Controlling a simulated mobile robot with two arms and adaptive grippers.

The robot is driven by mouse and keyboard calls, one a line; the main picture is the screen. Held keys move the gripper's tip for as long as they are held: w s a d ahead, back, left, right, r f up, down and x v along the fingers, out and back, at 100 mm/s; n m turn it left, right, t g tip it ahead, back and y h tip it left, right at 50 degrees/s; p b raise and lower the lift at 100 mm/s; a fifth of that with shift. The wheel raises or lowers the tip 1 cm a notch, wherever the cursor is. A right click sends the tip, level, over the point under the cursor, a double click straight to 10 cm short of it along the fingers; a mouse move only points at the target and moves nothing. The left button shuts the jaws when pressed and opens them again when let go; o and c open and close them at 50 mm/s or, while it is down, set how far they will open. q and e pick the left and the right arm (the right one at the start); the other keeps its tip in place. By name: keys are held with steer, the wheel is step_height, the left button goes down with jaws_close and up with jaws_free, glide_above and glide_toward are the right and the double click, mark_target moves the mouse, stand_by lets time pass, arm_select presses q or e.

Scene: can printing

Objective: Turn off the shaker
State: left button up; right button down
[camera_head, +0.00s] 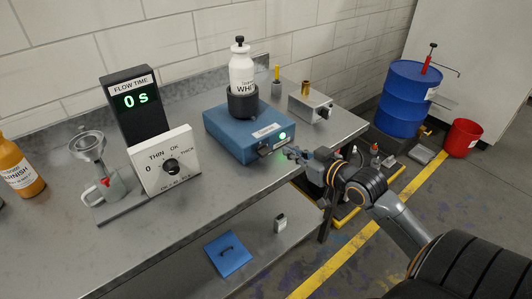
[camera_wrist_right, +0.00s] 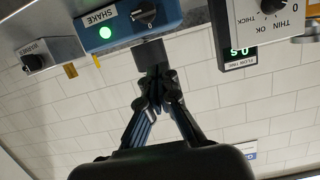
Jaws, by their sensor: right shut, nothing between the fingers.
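The shaker (camera_head: 232,135) is a blue box on the metal bench, with a lit green light (camera_head: 282,136) on its front. A white bottle (camera_head: 242,70) stands upright in the dark holder (camera_head: 241,102) on top. In the right wrist view, which is upside down, the shaker (camera_wrist_right: 115,12) shows a SHAKE label, the lit green light (camera_wrist_right: 105,32) and a dark switch (camera_wrist_right: 143,14). My right gripper (camera_head: 289,152) is shut and empty, just in front of the shaker's switch side. Its fingers (camera_wrist_right: 157,76) meet in the wrist view; contact with the switch cannot be told. My left gripper is out of view.
The white dial panel (camera_head: 165,160), the flow time display (camera_head: 136,100) reading 0 s and a cup stand are to the left. A blue drum (camera_head: 405,98) and red bucket (camera_head: 462,137) are on the floor at right.

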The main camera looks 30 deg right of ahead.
steer(key=p, duration=0.2)
glide_above(265, 152)
steer(key=s, duration=0.3)
steer(key=f, duration=0.5)
steer(key=shift+w+a+f, duration=0.2)
steer(key=shift+w+a, duration=0.1)
steer(key=shift+w, duration=0.05)
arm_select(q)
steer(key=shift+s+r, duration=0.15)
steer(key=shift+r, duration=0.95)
arm_select(e)
steer(key=shift+f, duration=0.55)
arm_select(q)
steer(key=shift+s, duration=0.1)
